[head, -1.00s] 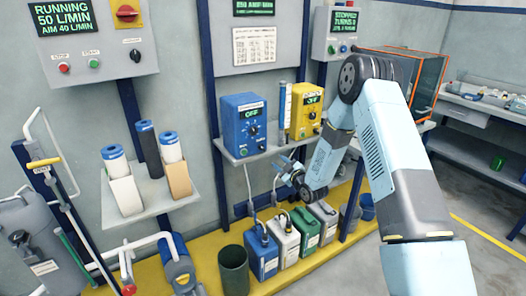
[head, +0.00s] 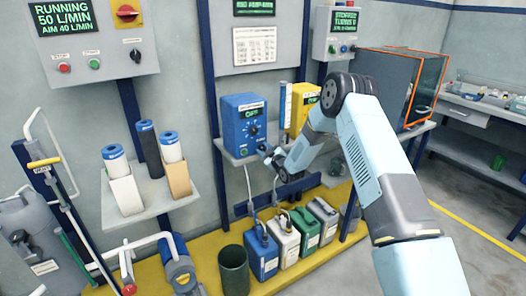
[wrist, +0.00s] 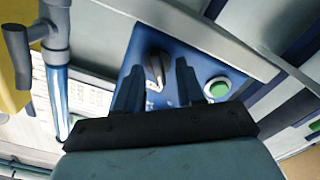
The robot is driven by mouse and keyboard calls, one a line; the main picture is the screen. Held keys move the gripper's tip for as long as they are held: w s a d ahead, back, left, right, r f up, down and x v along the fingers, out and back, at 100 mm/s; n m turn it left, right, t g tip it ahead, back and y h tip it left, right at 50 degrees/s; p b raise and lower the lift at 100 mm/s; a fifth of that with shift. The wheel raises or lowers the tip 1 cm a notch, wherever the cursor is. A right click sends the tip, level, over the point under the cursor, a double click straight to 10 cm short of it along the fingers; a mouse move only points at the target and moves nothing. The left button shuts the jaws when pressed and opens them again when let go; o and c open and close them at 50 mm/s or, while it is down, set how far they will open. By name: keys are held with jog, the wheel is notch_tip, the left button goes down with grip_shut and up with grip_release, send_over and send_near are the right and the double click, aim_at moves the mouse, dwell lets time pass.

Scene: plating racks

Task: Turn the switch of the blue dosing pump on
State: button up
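The blue dosing pump (head: 233,126) stands on the wall shelf, and its green display appears to read OFF. In the wrist view its blue front panel (wrist: 205,62) shows a grey switch lever (wrist: 157,66) on a dark round base, plus a green button (wrist: 217,88). My gripper (head: 265,148) is close in front of the pump's lower right front. In the wrist view my gripper (wrist: 157,84) has its two dark fingers apart, with the lever showing between and just beyond the tips. It holds nothing. I cannot tell whether a finger touches the lever.
A clear measuring tube (head: 285,108) and the yellow pump (head: 300,112) stand just right of the blue pump. Hoses run down to several canisters (head: 262,258) on the yellow platform below. The shelf edge (head: 240,160) lies under my gripper.

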jog(key=shift+c, duration=0.4)
grip_shut()
jog(key=shift+a, duration=0.2)
